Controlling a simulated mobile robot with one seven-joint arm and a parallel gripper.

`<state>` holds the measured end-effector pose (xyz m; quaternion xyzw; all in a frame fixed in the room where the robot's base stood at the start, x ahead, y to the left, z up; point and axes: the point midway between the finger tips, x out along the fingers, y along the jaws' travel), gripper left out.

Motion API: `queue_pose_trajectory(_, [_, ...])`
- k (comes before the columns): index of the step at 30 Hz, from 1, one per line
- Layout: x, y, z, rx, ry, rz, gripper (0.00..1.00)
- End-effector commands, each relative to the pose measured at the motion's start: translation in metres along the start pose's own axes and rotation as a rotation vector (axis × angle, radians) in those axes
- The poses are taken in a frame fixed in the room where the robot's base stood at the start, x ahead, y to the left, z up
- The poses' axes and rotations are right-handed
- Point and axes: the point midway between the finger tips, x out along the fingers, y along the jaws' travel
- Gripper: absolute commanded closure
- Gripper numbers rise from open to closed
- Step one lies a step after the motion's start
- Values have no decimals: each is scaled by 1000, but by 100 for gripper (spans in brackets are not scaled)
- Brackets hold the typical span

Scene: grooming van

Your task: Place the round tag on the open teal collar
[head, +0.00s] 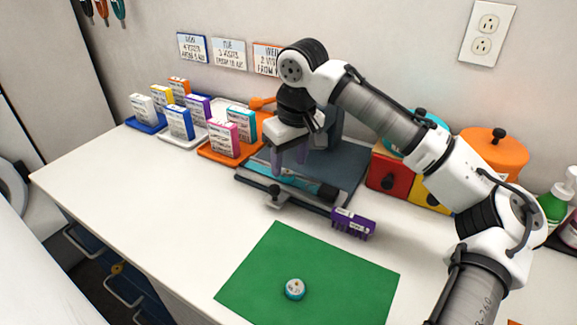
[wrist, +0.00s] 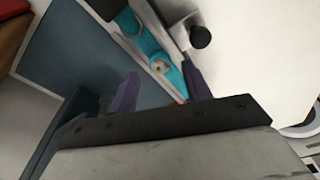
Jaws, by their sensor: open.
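The teal collar (head: 293,180) lies along a grey clamp-like stand on the counter; in the wrist view the collar (wrist: 132,24) shows as a teal strip running between my fingers. A small pale round piece (wrist: 160,65) sits on the strip; I cannot tell whether it is the round tag or part of the collar. My gripper (head: 289,168) is open, pointing down just above the collar, with two purple fingers apart; it also shows in the wrist view (wrist: 161,85).
The green mat (head: 325,282) lies at the counter's front. A purple block (head: 353,223) stands right of the collar. Trays with several small boxes (head: 180,122) are at back left. Red and yellow drawers (head: 389,175) and an orange pot (head: 494,152) stand at right. The front left counter is clear.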

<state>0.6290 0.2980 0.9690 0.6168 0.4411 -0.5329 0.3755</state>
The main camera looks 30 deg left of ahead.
Motion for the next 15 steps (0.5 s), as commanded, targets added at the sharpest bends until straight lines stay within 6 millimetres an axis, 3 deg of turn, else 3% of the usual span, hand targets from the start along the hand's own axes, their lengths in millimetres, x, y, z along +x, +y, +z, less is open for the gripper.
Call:
queue_pose_trajectory(9, [-69,0,0,0,2,-1,51])
queue_pose_trajectory(15, [-93,0,0,0,1,0,51])
